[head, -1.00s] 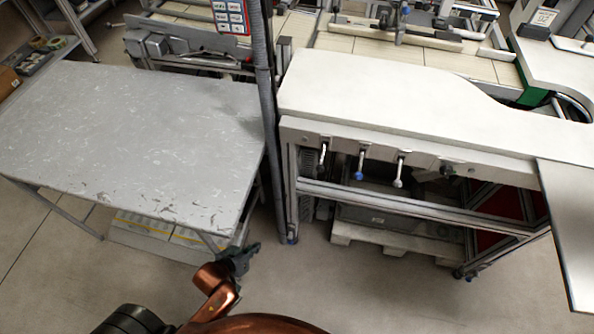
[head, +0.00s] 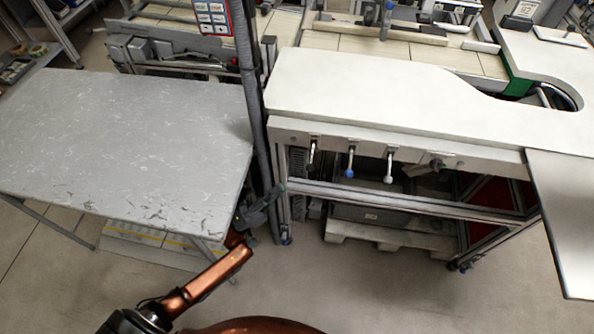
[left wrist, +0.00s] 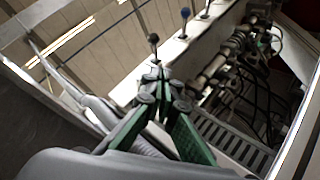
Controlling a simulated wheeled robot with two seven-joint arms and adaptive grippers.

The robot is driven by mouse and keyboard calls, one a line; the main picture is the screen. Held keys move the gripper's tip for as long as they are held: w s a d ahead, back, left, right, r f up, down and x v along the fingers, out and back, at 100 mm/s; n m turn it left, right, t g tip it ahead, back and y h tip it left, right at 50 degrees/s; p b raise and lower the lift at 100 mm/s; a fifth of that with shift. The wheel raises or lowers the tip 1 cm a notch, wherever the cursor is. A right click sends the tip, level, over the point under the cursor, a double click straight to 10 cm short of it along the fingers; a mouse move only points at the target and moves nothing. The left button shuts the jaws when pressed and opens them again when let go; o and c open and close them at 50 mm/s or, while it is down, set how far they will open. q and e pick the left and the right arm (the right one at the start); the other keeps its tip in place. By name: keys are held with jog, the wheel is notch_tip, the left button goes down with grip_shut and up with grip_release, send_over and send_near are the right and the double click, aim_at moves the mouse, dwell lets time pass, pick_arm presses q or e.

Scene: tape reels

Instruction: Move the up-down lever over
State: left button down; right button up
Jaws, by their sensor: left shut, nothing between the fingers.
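Several small levers hang from the front rail of the white bench. The leftmost has a dark knob (head: 312,158), the middle one a blue knob (head: 349,172), the third a pale knob (head: 388,178). I cannot tell which is the up-down lever. My left gripper (head: 279,189) is shut and empty, left of the levers and near the bench's left leg, apart from them. In the left wrist view its closed fingertips (left wrist: 160,76) point toward the dark-knobbed lever (left wrist: 154,40); the blue knob (left wrist: 185,13) shows farther off. My right gripper is not in view.
The white bench (head: 400,97) stands right of a grey table (head: 110,130), with a dark upright post (head: 250,90) between them. A lower bar (head: 400,200) runs beneath the levers. A grey side panel (head: 565,220) stands at the right.

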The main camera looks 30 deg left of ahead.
pick_arm(q)
jog(key=h, duration=0.1)
jog(key=b, duration=0.1)
send_near(311, 158)
jog(key=x, duration=0.4)
jog(key=shift+s+r+m+g, duration=0.1)
jog(key=shift+r+m+g, duration=0.05)
jog(key=shift+m+g, duration=0.2)
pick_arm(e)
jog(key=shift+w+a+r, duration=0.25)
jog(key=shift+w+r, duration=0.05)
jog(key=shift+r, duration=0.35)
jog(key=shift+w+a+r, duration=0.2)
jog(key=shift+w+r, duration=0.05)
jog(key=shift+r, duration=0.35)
